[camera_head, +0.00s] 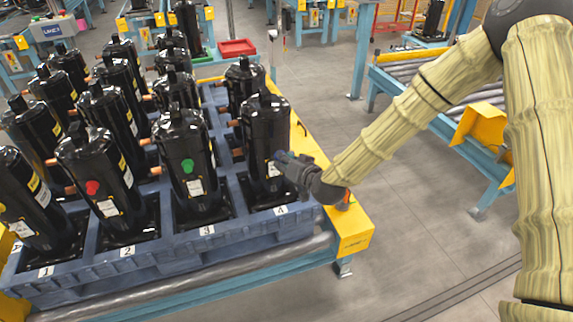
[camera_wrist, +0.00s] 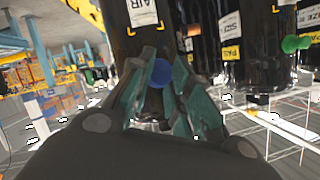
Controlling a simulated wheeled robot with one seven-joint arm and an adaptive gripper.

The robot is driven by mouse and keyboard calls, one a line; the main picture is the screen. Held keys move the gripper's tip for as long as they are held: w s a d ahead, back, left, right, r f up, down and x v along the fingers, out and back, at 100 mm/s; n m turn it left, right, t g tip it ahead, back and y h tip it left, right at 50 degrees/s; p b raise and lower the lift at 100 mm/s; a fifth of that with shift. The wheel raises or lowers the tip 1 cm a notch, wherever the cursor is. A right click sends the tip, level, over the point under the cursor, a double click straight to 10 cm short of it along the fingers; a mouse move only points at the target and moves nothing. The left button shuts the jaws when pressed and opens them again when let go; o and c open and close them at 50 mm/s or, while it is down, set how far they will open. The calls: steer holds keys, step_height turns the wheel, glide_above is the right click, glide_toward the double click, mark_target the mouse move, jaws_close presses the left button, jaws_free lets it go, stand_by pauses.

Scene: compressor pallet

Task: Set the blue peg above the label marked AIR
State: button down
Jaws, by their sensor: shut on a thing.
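My gripper (camera_head: 283,165) reaches in from the right to the front of the black compressor (camera_head: 265,130) behind the rightmost front marking. In the wrist view, its teal fingers (camera_wrist: 160,85) are shut on the blue peg (camera_wrist: 160,73), close to the black cylinder's surface. I cannot tell if the peg touches it. The white AIR label (camera_wrist: 143,12) shows on that cylinder, on the far side of the peg towards the picture's top. In the head view a white label (camera_head: 273,169) shows just left of the fingers; the peg cannot be made out clearly there.
A green peg (camera_head: 187,165) is on the compressor to the left, and a red peg (camera_head: 92,187) is on another further left. Several black compressors stand close together in a blue pallet (camera_head: 200,240). The floor (camera_head: 420,190) right of the pallet is open, up to a roller conveyor.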

steer(key=shift+w+a+b, duration=0.2)
steer(key=shift+w+a, duration=0.05)
steer(key=shift+w, duration=0.5)
steer(key=shift+w+a+b, duration=0.15)
steer(key=shift+w+a, duration=0.05)
steer(key=shift+w, duration=0.5)
steer(key=shift+w+a+b, duration=0.2)
steer(key=shift+w+a, duration=0.05)
steer(key=shift+w, duration=0.5)
steer(key=shift+b, duration=0.55)
stand_by(0.4)
steer(key=shift+w+a, duration=0.2)
steer(key=shift+w, duration=0.45)
stand_by(0.9)
steer(key=c, duration=1.3)
jaws_free()
steer(key=shift+o, duration=0.2)
steer(key=shift+s, duration=0.1)
